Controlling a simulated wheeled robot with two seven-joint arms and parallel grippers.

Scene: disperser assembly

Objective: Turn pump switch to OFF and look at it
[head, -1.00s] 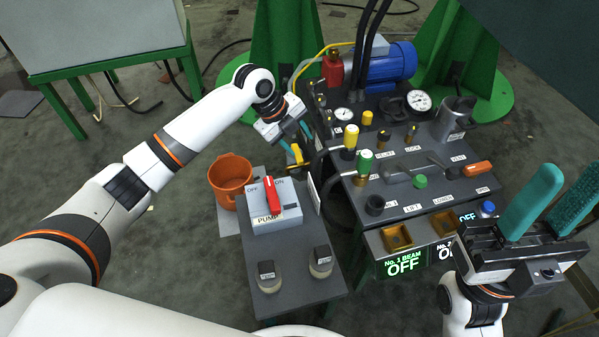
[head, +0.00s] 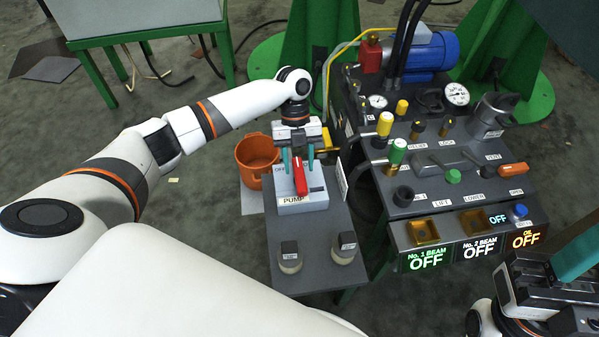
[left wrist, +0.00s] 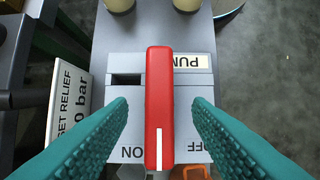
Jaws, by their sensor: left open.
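The pump switch is a red lever (head: 300,178) on a light grey box (head: 313,203) with a PUMP label, on a dark grey panel. My left gripper (head: 298,158) is open just above it. In the left wrist view the red lever (left wrist: 160,105) stands between my open teal fingers (left wrist: 160,118), with a gap on each side and no visible contact. My right gripper (head: 580,262) is at the lower right, partly cut off and away from the switch.
An orange bucket (head: 256,155) is left of the box. At right is a console with valves, gauges and an orange handle (head: 513,169). Its lit signs (head: 425,258) read OFF.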

